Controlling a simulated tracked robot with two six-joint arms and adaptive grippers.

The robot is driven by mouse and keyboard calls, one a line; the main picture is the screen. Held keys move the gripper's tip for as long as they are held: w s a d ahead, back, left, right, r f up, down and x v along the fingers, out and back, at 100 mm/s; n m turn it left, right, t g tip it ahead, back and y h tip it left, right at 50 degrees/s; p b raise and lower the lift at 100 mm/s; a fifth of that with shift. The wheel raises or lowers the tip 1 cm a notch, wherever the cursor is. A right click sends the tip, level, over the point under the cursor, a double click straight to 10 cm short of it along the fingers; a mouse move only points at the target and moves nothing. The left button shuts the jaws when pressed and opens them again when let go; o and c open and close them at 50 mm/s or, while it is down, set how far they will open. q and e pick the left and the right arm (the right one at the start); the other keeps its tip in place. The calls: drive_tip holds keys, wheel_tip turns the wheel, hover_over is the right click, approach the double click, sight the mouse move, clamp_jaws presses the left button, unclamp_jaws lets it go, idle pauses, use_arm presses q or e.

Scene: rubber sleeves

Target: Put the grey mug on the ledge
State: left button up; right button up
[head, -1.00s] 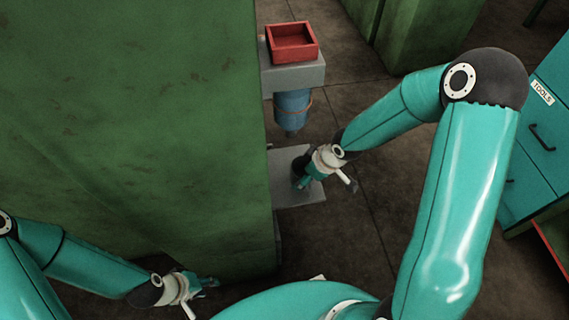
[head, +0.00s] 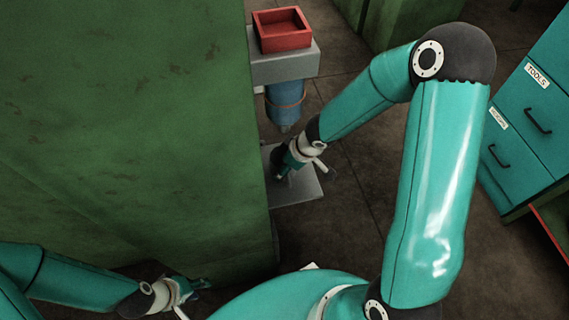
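A grey ledge (head: 307,187) juts out from the side of the large green machine, low down. My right gripper (head: 283,168) is over the inner part of this ledge, close to the machine's edge. A small dark shape shows beside its fingers; I cannot tell whether it is the grey mug or part of the gripper. The mug is not clearly seen anywhere. My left gripper (head: 200,287) is at the bottom left, in front of the machine's base, with no object visible in it. Both sets of fingers are too small to read.
The green machine (head: 130,120) fills the left side. Above the ledge, a grey bracket (head: 290,66) carries a red tray (head: 282,30), with a blue cylinder (head: 286,100) hanging below. Teal drawers (head: 530,110) stand at the right. Floor between is clear.

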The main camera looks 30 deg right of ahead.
drive_tip(key=o, duration=0.4)
drive_tip(key=shift+r+p, duration=0.2)
drive_tip(key=shift+p, duration=0.1)
drive_tip(key=p+v, duration=0.9)
drive_tip(key=v, duration=0.2)
drive_tip(key=shift+s+d+r, duration=0.1)
drive_tip(key=shift+s+r, duration=0.05)
drive_tip(key=shift+r, duration=0.25)
drive_tip(key=shift+s, duration=0.1)
